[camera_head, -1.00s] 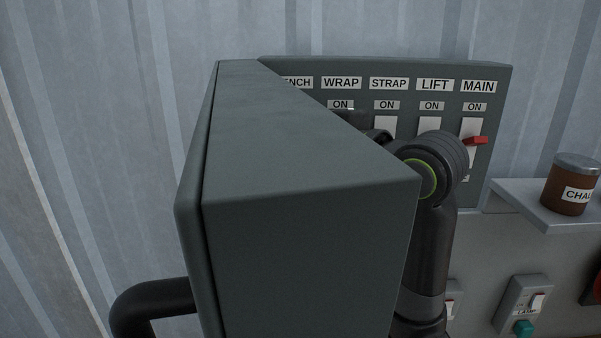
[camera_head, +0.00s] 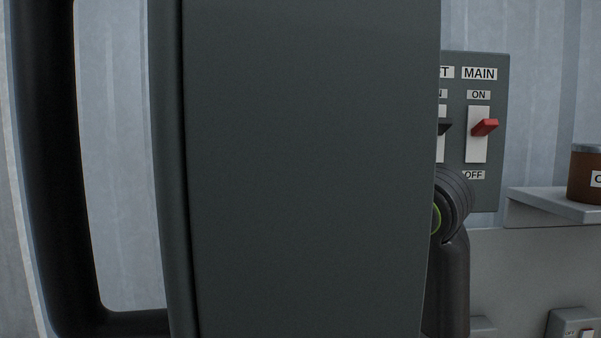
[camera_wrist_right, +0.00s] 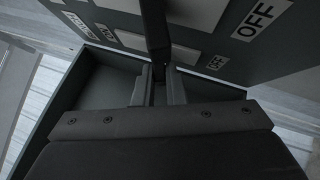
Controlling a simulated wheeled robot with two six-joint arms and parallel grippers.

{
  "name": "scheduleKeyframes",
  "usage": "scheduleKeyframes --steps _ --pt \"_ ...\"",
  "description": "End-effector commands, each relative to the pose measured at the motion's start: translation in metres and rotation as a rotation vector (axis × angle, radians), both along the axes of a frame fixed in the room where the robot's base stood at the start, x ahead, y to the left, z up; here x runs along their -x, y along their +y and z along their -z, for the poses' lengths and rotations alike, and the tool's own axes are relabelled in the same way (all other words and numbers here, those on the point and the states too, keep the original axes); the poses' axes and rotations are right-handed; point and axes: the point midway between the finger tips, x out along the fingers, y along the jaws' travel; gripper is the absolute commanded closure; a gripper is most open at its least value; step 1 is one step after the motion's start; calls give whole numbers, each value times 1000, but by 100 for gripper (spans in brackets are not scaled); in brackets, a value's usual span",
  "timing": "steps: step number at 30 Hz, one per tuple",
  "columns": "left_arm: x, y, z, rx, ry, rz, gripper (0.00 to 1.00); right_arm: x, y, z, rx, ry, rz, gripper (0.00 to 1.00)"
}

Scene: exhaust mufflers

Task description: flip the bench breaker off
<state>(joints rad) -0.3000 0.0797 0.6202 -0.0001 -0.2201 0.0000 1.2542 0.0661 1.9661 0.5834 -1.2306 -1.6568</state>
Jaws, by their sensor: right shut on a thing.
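The grey breaker panel (camera_head: 491,194) is on the wall at the right in the head view. Its MAIN switch has a red lever (camera_head: 486,127), and a black lever (camera_head: 445,128) shows partly to its left. The other switches, the bench breaker among them, are hidden. In the right wrist view, my right gripper (camera_wrist_right: 160,88) is at the panel face (camera_wrist_right: 197,43), shut on a black lever (camera_wrist_right: 155,35). My left gripper is not in view.
A large grey-green boxy cover (camera_head: 310,170) with a black handle (camera_head: 60,200) fills the middle of the head view. At the right are a shelf (camera_head: 555,205) with a brown jar (camera_head: 585,175) and a wall switch box (camera_head: 575,322).

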Motion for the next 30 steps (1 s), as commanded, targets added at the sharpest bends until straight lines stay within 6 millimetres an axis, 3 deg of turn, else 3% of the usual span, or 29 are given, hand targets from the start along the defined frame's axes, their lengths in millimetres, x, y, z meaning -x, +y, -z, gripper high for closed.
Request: scheduleKeyframes --steps 1,4,14,27,28,30 --pt "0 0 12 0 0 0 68 -1 0 8 2 -16 -1 100" --pt "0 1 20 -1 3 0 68 -2 0 9 2 -52 -1 100" --pt "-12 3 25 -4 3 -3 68 -3 1 8 3 -117 -3 100" --pt "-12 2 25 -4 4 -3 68 -3 1 7 3 -123 -3 100" --pt "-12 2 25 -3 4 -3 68 -3 1 7 3 -123 -3 87" --pt "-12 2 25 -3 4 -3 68 -3 1 7 3 -124 -2 80"
